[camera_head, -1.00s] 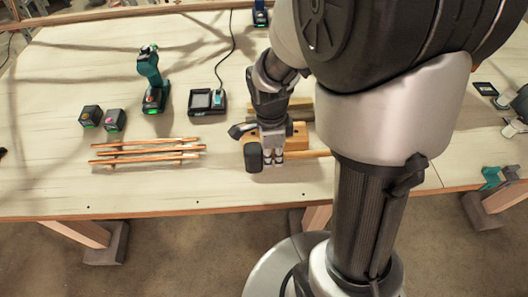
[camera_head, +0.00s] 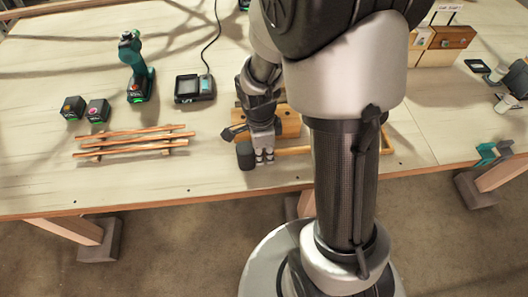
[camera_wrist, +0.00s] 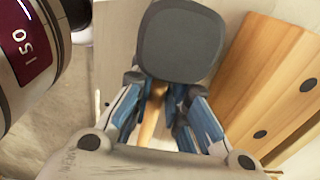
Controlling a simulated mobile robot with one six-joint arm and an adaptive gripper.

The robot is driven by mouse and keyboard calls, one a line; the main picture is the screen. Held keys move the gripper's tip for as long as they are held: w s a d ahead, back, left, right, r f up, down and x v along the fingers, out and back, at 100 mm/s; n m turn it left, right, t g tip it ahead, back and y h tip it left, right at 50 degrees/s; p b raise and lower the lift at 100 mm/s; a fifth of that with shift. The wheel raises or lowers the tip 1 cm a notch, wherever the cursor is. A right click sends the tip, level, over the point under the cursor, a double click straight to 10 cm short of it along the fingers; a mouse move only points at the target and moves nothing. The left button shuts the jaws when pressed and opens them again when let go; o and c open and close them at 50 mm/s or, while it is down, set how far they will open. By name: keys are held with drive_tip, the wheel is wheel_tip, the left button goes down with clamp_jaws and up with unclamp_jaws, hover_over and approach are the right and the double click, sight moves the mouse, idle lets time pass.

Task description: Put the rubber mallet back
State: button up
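The rubber mallet has a black head (camera_head: 245,155) and a pale wooden handle (camera_head: 292,150) that runs right, towards my arm, near the table's front edge. My gripper (camera_head: 264,157) points down at the handle, close beside the head. I cannot tell whether the mallet touches the table. My arm hides part of the handle's far end.
A wooden block (camera_head: 285,122) stands right behind my gripper. Thin laths (camera_head: 135,142) lie left, with two battery packs (camera_head: 73,106), a drill (camera_head: 137,75) and a charger (camera_head: 195,88) behind. A wooden holder (camera_head: 440,48) stands at the back right. The front-left table is clear.

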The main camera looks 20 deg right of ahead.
drive_tip(key=o, duration=0.4)
wheel_tip(320, 180, up, 11)
drive_tip(key=p, duration=0.4)
drive_tip(key=s+a+r+n+t, duration=0.1)
drive_tip(key=s+r+n, duration=0.3)
drive_tip(key=n, duration=0.3)
drive_tip(key=s+a+r+n+t, duration=0.2)
drive_tip(key=s+r+n, duration=0.3)
drive_tip(key=r+n, duration=0.1)
drive_tip(key=s+a+r+n+t, duration=0.1)
drive_tip(key=s+r+n, duration=0.3)
drive_tip(key=n, duration=0.4)
drive_tip(key=shift+s+a+r+n+t+y+p, duration=0.15)
drive_tip(key=shift+a+r+t, duration=0.05)
drive_tip(key=shift+r, duration=0.15)
drive_tip(key=shift+s+a+r+n+t+y+p, duration=0.15)
drive_tip(key=shift+r+t, duration=0.05)
drive_tip(key=shift+r, duration=0.15)
